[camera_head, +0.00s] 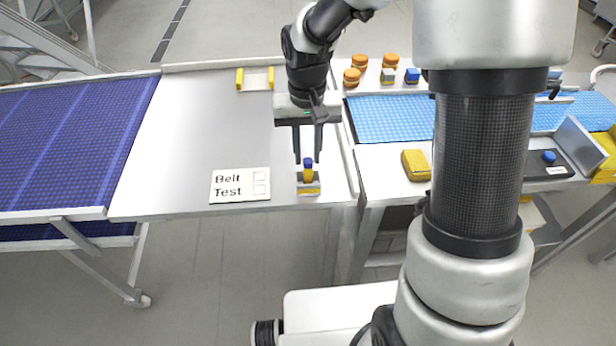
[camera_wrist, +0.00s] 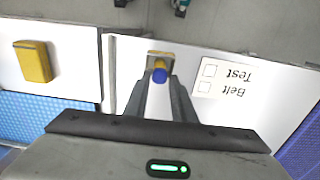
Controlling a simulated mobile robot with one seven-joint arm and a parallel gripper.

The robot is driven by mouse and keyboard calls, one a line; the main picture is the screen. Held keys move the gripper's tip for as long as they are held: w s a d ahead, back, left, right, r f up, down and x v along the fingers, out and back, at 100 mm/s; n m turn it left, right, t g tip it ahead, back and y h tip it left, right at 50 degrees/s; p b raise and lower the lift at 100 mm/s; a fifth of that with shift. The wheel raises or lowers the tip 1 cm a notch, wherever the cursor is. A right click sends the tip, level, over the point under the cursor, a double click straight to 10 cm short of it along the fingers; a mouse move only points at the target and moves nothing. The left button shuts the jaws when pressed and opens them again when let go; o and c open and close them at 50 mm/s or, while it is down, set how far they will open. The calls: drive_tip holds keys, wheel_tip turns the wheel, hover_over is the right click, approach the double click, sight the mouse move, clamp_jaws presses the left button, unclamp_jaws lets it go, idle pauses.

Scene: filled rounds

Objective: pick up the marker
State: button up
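The marker (camera_head: 308,173) has a yellow body and a blue top. It stands upright in a small holder (camera_head: 308,189) near the front edge of the metal table. My gripper (camera_head: 307,159) points down over it, with its two dark fingers apart and their tips about level with the blue top. In the wrist view the marker's blue top (camera_wrist: 159,76) shows between the fingers of my gripper (camera_wrist: 160,72). Gaps show beside the top, and I see no finger closed on it. The holder (camera_wrist: 160,56) is partly hidden by the marker.
A white "Belt Test" card (camera_head: 240,186) lies left of the holder. A blue conveyor belt (camera_head: 65,140) is at the left. On the right table are a yellow block (camera_head: 416,165), a light-blue mat (camera_head: 390,118) and several small round and square items. The metal table's middle is clear.

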sight(308, 161)
wheel_tip(308, 161, down, 5)
drive_tip(key=shift+s, duration=0.15)
clamp_jaws()
drive_tip(key=shift+r, duration=0.1)
